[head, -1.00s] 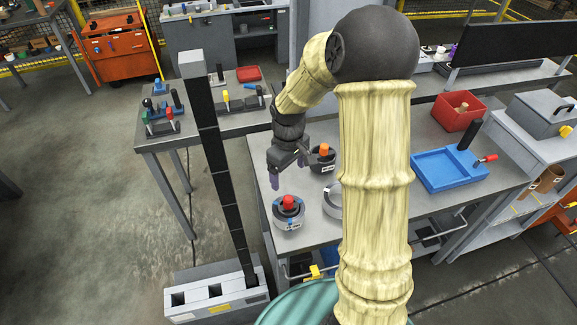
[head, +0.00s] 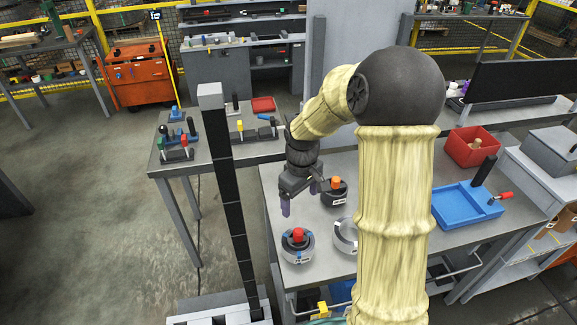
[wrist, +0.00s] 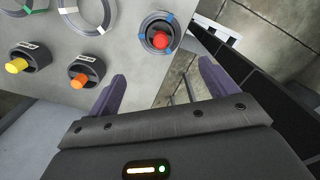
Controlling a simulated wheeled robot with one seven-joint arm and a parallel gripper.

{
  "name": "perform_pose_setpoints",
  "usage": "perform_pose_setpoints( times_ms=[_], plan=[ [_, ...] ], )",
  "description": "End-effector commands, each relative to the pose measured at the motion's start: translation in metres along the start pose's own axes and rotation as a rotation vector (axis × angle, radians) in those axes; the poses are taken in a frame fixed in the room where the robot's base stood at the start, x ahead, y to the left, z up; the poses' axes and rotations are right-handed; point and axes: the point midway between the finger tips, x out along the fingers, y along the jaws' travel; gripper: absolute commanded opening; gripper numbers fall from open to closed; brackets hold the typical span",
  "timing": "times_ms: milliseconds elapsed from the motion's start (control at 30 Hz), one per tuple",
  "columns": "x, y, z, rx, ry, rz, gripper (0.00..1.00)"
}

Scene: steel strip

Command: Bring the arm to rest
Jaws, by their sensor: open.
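My arm is bent over the steel table (head: 322,265), in the head view. My gripper (head: 300,202) hangs above the table near its left edge, open and empty. In the wrist view its two purple fingers (wrist: 158,88) stand wide apart with nothing between them. A round grey fixture with a red knob (head: 298,242) stands on the table below and in front of the gripper. It also shows in the wrist view (wrist: 160,40), beyond the fingers. A dark fixture with an orange knob (head: 336,185) stands just right of the gripper.
A grey ring (head: 344,236) lies partly hidden behind my arm. A blue tray (head: 452,212) and a red bin (head: 462,150) stand to the right. A tall black post (head: 232,200) rises left of the table. A yellow knob (wrist: 16,66) shows in the wrist view.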

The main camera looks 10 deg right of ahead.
Motion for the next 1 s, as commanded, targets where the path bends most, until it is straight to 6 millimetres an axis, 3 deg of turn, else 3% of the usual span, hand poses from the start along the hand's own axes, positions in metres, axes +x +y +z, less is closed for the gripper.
perform_pose_setpoints(
  times_ms=[267,367,700,833,1000],
  plan=[
    [-0.005,-0.008,0.009,0.04,0.011,0.013,0.85],
    [-0.011,-0.02,0.025,0.111,0.035,0.033,0.85],
    [-0.028,-0.07,0.106,0.494,0.193,0.07,0.85],
    [-0.029,-0.077,0.119,0.562,0.222,0.067,0.85],
    [-0.029,-0.078,0.12,0.572,0.226,0.066,0.85]
  ],
)
